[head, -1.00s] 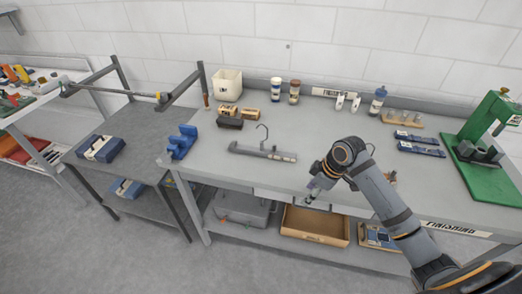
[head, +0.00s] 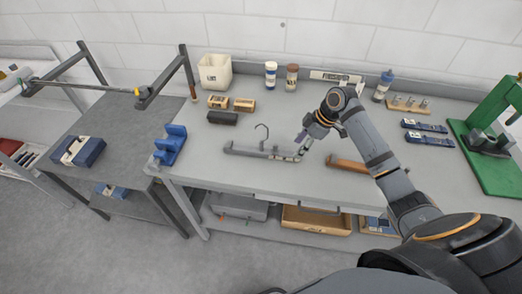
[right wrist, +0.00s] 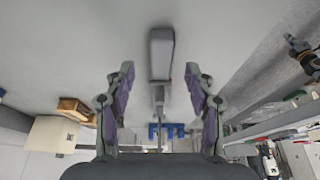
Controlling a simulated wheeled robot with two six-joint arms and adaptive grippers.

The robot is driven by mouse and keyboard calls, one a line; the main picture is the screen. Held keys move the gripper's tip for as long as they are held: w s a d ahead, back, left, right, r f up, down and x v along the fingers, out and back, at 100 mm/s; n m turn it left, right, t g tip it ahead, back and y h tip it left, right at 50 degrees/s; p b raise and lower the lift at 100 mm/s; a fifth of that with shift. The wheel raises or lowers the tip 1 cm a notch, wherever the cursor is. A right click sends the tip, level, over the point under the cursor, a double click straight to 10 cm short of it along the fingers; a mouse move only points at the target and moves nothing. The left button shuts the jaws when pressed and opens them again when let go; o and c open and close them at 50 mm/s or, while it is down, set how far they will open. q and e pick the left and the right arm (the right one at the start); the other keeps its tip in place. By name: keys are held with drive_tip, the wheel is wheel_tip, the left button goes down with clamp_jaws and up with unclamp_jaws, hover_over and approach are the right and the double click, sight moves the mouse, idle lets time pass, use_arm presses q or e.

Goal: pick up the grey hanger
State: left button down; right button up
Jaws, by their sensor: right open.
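The grey hanger (head: 250,151) lies on the workbench (head: 255,180), with its thin hook pointing up and toward the back. My right gripper (head: 301,146) is at the right end of the hanger, very close to it. In the right wrist view the open fingers (right wrist: 160,92) stand on either side of the line of the grey hanger (right wrist: 161,55). No grip on it shows. Whether a finger touches it, I cannot tell. My left gripper is not in view.
A brown hanger-like piece (head: 343,162) lies right of the gripper, partly behind my arm. A blue holder (head: 170,145) stands at the bench's left edge. Wooden blocks (head: 243,104), a dark block (head: 222,118) and a white bin (head: 215,72) stand behind. A green press (head: 490,150) is at right.

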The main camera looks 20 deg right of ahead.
sight(290, 154)
drive_tip(key=shift+w+a+f+p, duration=0.2)
drive_tip(key=shift+a+f+p, duration=0.25)
drive_tip(key=shift+f+p, duration=0.05)
drive_tip(key=x, duration=0.2)
drive_tip(key=shift+a+f+p, duration=0.25)
drive_tip(key=shift+p, duration=0.1)
drive_tip(key=shift+w+a+f, duration=0.1)
drive_tip(key=shift+w+f, duration=0.05)
drive_tip(key=shift+f, duration=0.4)
drive_tip(key=c, duration=1)
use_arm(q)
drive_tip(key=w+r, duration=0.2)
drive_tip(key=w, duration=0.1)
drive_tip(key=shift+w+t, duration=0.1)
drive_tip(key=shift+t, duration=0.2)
use_arm(e)
clamp_jaws()
